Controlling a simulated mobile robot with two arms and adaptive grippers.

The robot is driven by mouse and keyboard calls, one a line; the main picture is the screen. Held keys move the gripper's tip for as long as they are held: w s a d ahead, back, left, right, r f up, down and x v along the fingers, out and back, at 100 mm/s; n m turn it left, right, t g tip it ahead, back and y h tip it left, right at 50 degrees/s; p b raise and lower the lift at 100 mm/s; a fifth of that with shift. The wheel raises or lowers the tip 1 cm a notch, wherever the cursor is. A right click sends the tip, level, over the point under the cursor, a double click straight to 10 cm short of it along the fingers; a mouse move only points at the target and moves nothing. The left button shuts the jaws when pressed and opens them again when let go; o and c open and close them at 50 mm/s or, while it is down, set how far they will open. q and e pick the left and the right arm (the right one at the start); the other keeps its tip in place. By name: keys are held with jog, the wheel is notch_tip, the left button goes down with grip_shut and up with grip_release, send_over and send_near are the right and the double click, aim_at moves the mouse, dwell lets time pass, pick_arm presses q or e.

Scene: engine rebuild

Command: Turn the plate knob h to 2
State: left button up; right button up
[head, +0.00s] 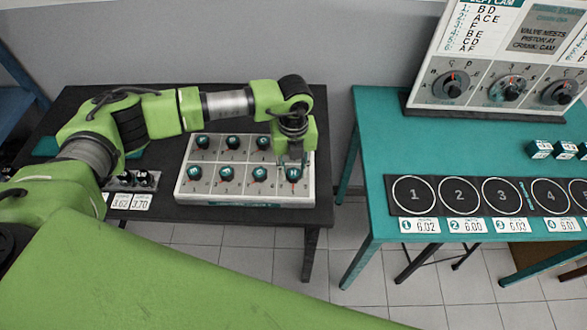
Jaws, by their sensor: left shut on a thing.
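A light plate (240,199) with two rows of dark, teal-topped knobs lies on the black table. The knob at the right end of its front row (293,174) is at the tips of my left gripper (292,162). From its place this seems to be plate knob h, but the lettering is too small to read. My left gripper points down and is shut on this knob. The fingers hide part of it, and its setting cannot be read. The gripper also covers the right end of the back row. My right gripper is not in view.
The black table (250,98) also holds small dark parts (143,178) with number cards at the left. Across a gap, a teal table (380,130) carries a mat with numbered rings (458,195), small boxes (539,149) and an upright panel with dials (490,100).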

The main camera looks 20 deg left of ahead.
aim_at(294, 173)
pick_arm(q)
jog(key=shift+f+m+b, duration=0.1)
jog(key=shift+m+b, duration=0.2)
jog(key=shift+b, duration=0.2)
jog(key=m+b, duration=0.8)
jog(key=b, duration=0.2)
jog(key=shift+f+b, duration=0.1)
jog(key=shift+b, duration=0.2)
jog(key=shift+r+m+b, duration=0.25)
jog(key=shift+m+b, duration=1.15)
jog(key=shift+m, duration=0.1)
jog(key=o, duration=1.1)
notch_tip(294, 173, up, 12)
